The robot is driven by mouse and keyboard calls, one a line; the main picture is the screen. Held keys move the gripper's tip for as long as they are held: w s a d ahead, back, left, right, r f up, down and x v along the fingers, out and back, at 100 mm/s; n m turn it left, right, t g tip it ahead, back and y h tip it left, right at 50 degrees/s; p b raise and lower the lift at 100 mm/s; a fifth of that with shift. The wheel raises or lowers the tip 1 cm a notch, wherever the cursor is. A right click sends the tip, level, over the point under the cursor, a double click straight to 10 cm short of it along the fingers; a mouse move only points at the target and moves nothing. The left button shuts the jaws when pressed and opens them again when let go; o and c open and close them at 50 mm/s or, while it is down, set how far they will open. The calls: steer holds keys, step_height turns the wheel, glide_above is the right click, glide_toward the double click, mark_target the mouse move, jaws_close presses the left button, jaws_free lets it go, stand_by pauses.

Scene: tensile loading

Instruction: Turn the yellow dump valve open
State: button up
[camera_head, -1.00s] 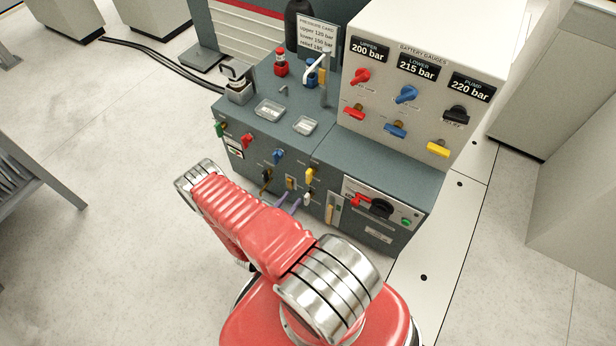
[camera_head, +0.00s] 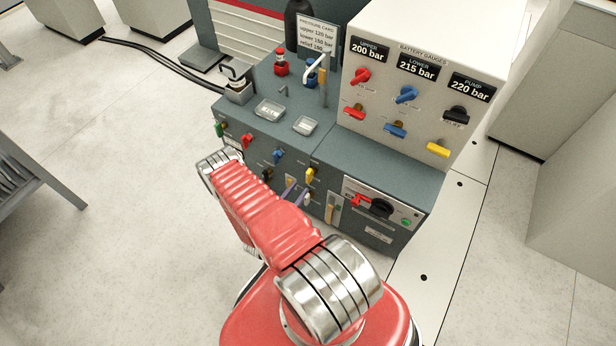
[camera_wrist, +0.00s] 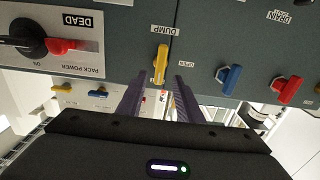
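The yellow dump valve handle (camera_head: 311,174) is on the front face of the dark grey cabinet, left of the pack power panel. In the wrist view, which is upside down, the yellow handle (camera_wrist: 160,63) points along the panel beside the word DUMP; an OPEN label is to its right. My gripper (camera_wrist: 162,76) is open, with its two purple-grey fingers apart. The handle appears between the fingertips and slightly beyond them. I cannot tell whether they touch it. In the head view my gripper (camera_head: 298,189) is partly hidden by my red arm, just below the handle.
The pack power panel has a black knob with a red pointer (camera_head: 380,208). Blue (camera_wrist: 229,79) and red (camera_wrist: 286,89) handles sit beside the dump valve. A beige gauge box (camera_head: 424,112) with more valves stands above. Open floor lies left.

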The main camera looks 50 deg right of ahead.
mark_target(307, 178)
steer(key=shift+w+d, duration=0.2)
steer(key=shift+d, duration=2)
steer(key=shift+w+d, duration=0.2)
steer(key=shift+d, duration=1.95)
steer(key=shift+c, duration=0.4)
jaws_close()
steer(key=shift+a, duration=0.2)
steer(key=shift+d, duration=0.15)
